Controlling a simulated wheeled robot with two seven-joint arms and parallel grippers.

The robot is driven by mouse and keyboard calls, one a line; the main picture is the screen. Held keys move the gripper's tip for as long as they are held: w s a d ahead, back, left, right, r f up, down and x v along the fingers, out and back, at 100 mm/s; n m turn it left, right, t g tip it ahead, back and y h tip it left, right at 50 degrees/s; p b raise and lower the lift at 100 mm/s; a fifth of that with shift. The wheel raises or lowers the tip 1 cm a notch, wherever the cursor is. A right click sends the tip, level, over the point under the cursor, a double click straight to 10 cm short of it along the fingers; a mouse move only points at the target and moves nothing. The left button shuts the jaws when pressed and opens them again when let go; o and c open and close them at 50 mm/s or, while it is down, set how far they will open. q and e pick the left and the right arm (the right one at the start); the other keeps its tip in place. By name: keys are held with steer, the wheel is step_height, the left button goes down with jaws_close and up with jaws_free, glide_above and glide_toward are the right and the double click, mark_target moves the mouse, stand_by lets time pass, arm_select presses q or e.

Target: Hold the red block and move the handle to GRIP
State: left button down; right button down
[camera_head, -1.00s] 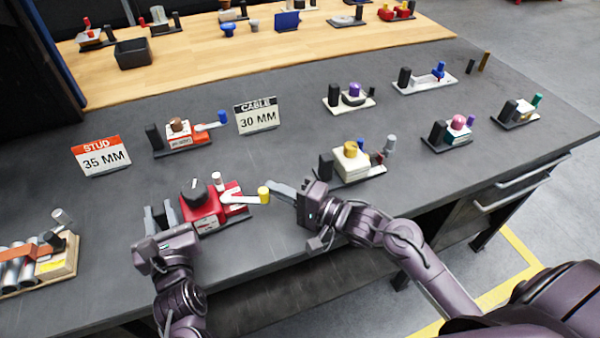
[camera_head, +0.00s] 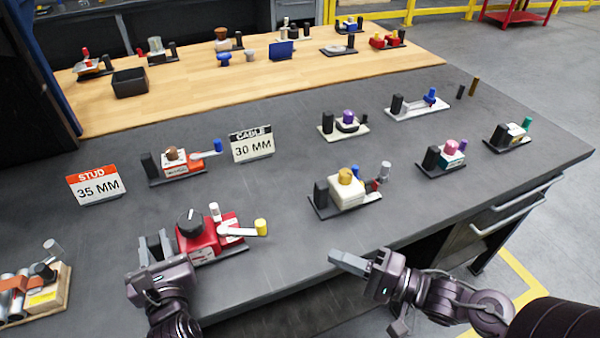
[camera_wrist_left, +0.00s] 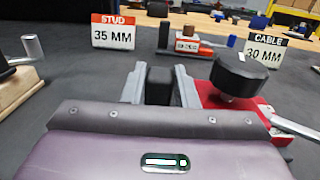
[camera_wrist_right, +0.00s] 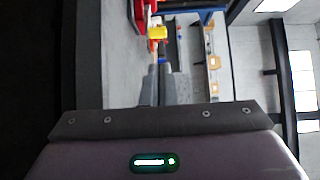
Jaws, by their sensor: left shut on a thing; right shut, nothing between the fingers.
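The red block (camera_head: 207,241) sits on a dark base near the front of the grey bench, with a black round knob (camera_head: 190,223) on top. Its pale handle (camera_head: 241,231) points right and ends in a yellow tip (camera_head: 261,227). My left gripper (camera_head: 155,247) is shut on a black post (camera_wrist_left: 159,84) just left of the red block. My right gripper (camera_head: 350,262) is shut and empty, right of the yellow tip and apart from it, by the bench's front edge. The yellow tip also shows in the right wrist view (camera_wrist_right: 157,33). No GRIP marking is readable.
A STUD 35 MM sign (camera_head: 95,186) and a CABLE 30 MM sign (camera_head: 252,145) stand behind the red block. A white block fixture (camera_head: 346,192) stands to the right. Bare bench lies between it and the yellow tip.

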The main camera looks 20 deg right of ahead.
arm_select(q)
steer(key=shift+a+f, duration=0.1)
steer(key=shift+f, duration=0.15)
arm_select(e)
steer(key=v, duration=0.3)
steer(key=shift+s, duration=0.35)
arm_select(q)
steer(key=c, duration=1.1)
jaws_free()
steer(key=shift+c, duration=0.2)
steer(key=shift+o, duration=0.3)
steer(key=shift+r, duration=0.15)
arm_select(e)
steer(key=shift+w, duration=0.1)
